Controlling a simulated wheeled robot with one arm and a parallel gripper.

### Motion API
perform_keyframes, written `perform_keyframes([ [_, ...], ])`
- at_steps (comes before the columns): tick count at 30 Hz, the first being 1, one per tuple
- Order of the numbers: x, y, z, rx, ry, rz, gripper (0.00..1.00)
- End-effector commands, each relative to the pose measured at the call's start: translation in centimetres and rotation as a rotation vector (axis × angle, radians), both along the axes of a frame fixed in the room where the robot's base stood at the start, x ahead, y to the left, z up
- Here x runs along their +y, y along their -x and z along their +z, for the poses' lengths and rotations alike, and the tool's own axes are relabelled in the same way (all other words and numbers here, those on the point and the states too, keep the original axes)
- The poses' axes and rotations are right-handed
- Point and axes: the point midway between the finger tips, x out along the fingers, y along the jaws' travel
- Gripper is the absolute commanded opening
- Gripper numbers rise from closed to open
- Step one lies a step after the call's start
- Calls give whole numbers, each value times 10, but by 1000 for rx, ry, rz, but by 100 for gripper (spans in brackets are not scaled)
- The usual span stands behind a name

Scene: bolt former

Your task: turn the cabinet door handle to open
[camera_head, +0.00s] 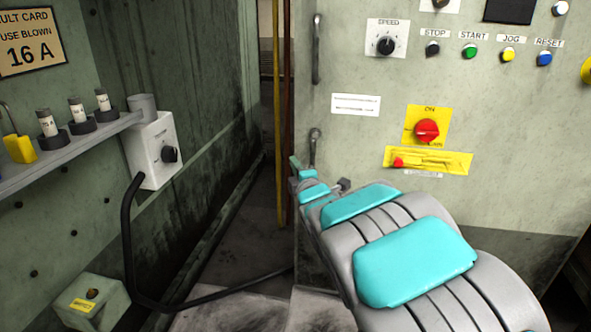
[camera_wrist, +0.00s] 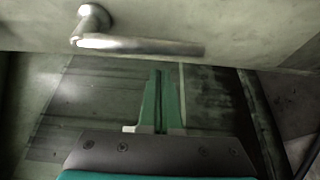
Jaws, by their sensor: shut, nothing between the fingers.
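The cabinet (camera_head: 500,150) stands on the right in the head view, with its door closed as far as I can see. A metal lever handle (camera_wrist: 140,44) shows near the top of the wrist view. Its round mount is at the left and its bar runs to the right. In the head view the handle (camera_head: 314,143) is at the cabinet's left edge, just above my gripper (camera_head: 296,163). In the wrist view my gripper (camera_wrist: 160,72) has its green fingers together and empty, pointing toward the handle's bar with a gap between.
A longer dark pull bar (camera_head: 316,48) is higher on the cabinet edge. A red rotary switch (camera_head: 427,130) and several buttons are on the front. A shelf with fuses (camera_head: 75,109) and a grey switch box (camera_head: 153,150) stand on the left wall. A black cable (camera_head: 128,240) hangs below.

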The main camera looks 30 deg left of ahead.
Motion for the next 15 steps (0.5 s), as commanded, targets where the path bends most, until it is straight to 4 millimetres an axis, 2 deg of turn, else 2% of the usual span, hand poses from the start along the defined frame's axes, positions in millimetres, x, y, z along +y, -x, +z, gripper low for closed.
perform_keyframes([
  [6,-23,-2,3,-2,-3,-3,0],
  [15,-36,-2,1,-1,-3,0,0],
])
